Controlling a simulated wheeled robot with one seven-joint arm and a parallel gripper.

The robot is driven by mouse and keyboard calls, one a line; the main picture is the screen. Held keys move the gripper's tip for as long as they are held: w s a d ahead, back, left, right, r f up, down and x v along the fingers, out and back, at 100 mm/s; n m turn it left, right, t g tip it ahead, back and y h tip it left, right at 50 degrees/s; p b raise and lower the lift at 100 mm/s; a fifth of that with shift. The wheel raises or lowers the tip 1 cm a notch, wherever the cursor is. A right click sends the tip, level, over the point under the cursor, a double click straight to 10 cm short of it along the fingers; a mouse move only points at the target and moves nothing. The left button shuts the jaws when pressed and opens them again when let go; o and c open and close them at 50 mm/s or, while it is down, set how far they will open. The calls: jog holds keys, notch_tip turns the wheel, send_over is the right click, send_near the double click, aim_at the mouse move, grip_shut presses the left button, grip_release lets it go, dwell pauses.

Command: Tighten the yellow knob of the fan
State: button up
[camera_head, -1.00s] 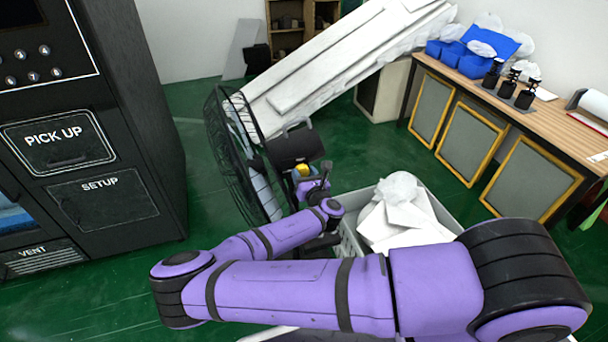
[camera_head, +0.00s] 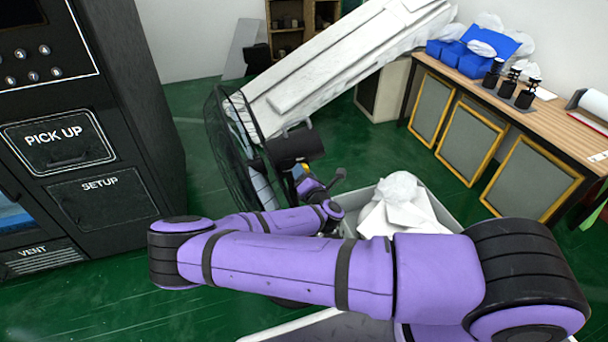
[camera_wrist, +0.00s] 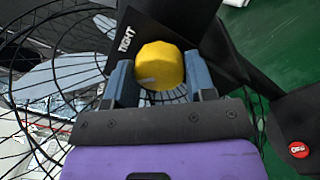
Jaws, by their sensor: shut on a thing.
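The fan (camera_head: 222,150) stands on the floor left of centre in the head view, with a black wire cage and a dark motor housing. Its yellow knob (camera_wrist: 160,64) is faceted and sits beside a black part lettered "TIGHT" in the wrist view. A small part of the knob (camera_head: 304,169) shows in the head view. My gripper (camera_wrist: 160,75) has one blue-grey finger on each side of the knob and is shut on it. In the head view my gripper is small and partly hidden by my wrist.
A red "OFF" button (camera_wrist: 298,150) is on a dark part at lower right in the wrist view. A grey crate (camera_head: 438,204) with white pieces stands right of the fan. The black vending machine (camera_head: 120,120) is at left, and a wooden bench (camera_head: 440,68) at right.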

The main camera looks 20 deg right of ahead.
jog(key=shift+m, duration=0.7)
jog(key=o, duration=0.9)
jog(key=s, duration=1)
jog(key=shift+s+d+f, duration=0.25)
jog(key=shift+s, duration=0.15)
